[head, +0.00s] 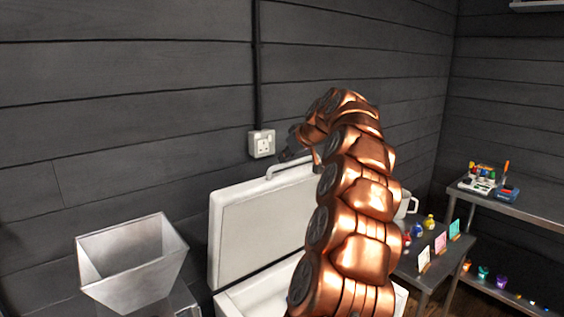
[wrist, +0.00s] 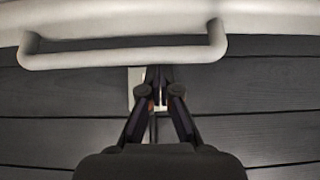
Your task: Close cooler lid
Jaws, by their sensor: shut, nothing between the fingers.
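The white cooler (head: 240,298) stands open, partly hidden by my copper arm. Its lid (head: 258,225) stands raised, close to upright, near the dark plank wall. A handle (head: 285,168) runs along the lid's top edge. In the wrist view the lid (wrist: 120,14) fills the top, and its handle (wrist: 110,53) crosses just above my fingertips. My gripper (wrist: 160,75) is shut and empty, its tips at the handle's bar; I cannot tell whether they touch it. In the head view my gripper (head: 288,155) is small and partly hidden, by the lid's top edge.
A wall socket (head: 261,143) is just behind the lid's top. A metal hopper (head: 130,262) stands to the left. To the right, a low table (head: 432,272) holds small bottles and colored cards, and a metal shelf (head: 525,205) stands beyond it.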

